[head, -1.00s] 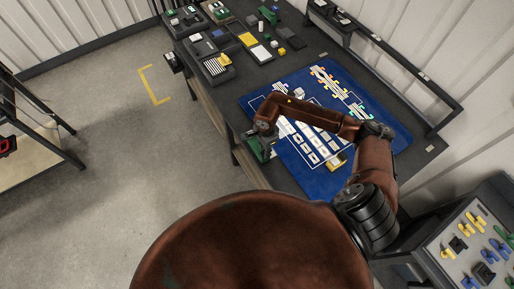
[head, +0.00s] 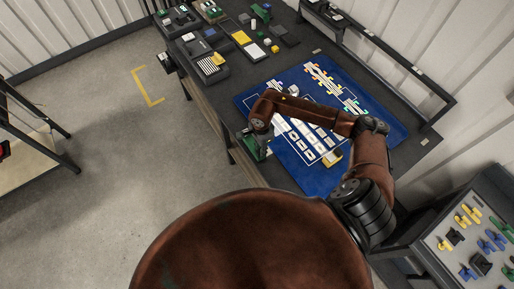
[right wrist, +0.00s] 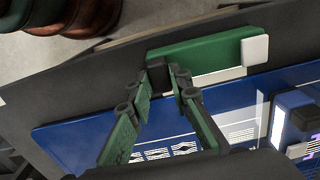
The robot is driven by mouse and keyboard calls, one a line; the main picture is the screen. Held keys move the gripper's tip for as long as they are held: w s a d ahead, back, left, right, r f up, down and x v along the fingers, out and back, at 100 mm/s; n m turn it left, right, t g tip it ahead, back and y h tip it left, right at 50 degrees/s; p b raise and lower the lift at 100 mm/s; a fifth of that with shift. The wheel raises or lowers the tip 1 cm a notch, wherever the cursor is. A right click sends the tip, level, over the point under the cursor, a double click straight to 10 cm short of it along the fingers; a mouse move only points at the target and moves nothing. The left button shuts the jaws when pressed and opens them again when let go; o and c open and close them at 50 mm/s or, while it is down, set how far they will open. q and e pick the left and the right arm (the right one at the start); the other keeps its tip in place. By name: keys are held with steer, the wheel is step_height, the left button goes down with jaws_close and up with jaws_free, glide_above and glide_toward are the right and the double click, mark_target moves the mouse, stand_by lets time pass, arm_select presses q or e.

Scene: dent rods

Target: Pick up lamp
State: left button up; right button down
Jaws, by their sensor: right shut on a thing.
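A green bar (right wrist: 205,48) with a dark block (right wrist: 157,75) at its left end and a white square block (right wrist: 255,51) at its right lies along the table edge in the right wrist view. It appears to be the lamp, though I cannot be sure. In the head view a green piece (head: 263,153) shows below my right gripper (head: 257,138) at the table's front edge. In the right wrist view my right gripper (right wrist: 163,76) has its fingertips around the dark block and is shut on it. The left gripper is not in view.
A blue mat (head: 312,182) with white printed shapes covers the middle of the dark table (head: 290,62). Trays and small parts, including a grey box (head: 213,68), stand at the far left. A rack of coloured pieces (head: 435,240) is at lower right.

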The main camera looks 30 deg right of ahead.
steer(key=shift+w+r, duration=0.1)
steer(key=shift+r, duration=0.45)
steer(key=shift+a+r+b, duration=0.2)
steer(key=shift+r+b, duration=0.6)
steer(key=shift+r, duration=0.35)
steer(key=s+a+r+b, duration=0.3)
steer(key=s+a+r, duration=0.3)
steer(key=a+r, duration=0.3)
steer(key=a, duration=0.3)
steer(key=shift+s+r, duration=0.3)
steer(key=shift+s, duration=0.1)
steer(key=shift+r+b, duration=0.1)
steer(key=shift+b, duration=0.25)
